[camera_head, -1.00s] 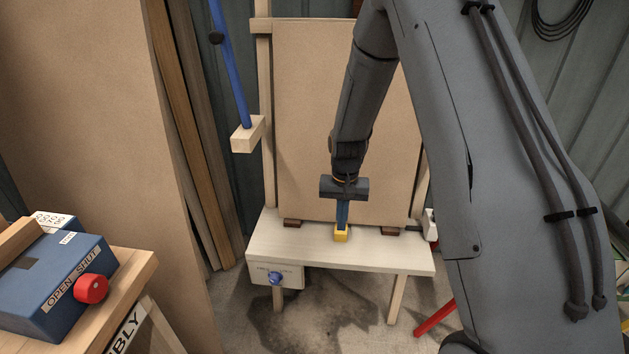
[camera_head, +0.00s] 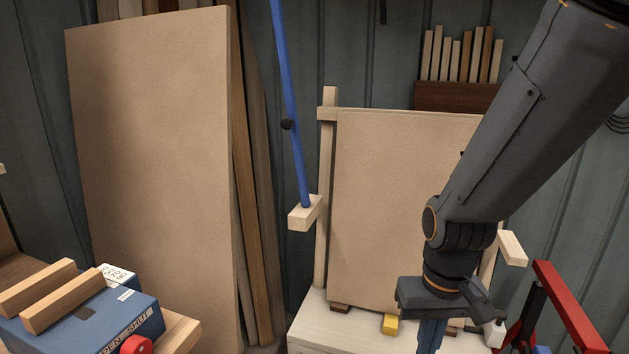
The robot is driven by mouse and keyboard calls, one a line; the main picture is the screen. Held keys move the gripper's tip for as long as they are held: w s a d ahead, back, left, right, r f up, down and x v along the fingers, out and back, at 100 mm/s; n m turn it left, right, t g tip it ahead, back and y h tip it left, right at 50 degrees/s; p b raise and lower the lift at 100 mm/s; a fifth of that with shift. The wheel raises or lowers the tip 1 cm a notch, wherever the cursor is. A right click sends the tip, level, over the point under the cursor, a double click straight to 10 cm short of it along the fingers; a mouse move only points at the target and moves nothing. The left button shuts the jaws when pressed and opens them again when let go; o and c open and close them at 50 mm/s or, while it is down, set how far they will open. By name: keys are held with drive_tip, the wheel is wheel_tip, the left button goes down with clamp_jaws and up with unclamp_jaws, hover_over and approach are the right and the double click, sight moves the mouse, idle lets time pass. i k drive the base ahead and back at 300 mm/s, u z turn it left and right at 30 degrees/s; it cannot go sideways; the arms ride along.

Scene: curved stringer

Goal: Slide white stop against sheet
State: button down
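The tan sheet (camera_head: 385,210) stands upright in a pale wooden frame on a low pale bench (camera_head: 308,328). A small white block (camera_head: 495,334), likely the white stop, sits at the bench's right end, to the right of the sheet's lower edge; whether it touches the sheet cannot be told. A yellow block (camera_head: 390,325) stands at the sheet's bottom edge. My gripper (camera_head: 430,338) points down between the yellow and white blocks, in front of the sheet, apart from both. Its blue fingers overlap in this view and are cut by the bottom edge, so their opening is unclear.
A blue bar (camera_head: 290,110) rises from a wooden block (camera_head: 305,213) left of the sheet. A red stand (camera_head: 570,305) is close to the right of the white block. A blue box (camera_head: 85,325) with a red knob is at lower left. A large board (camera_head: 150,180) leans behind.

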sight(495, 332)
drive_tip(key=k, duration=1.25)
drive_tip(key=z, duration=0.8)
drive_tip(key=i, duration=1.7)
drive_tip(key=u, duration=0.75)
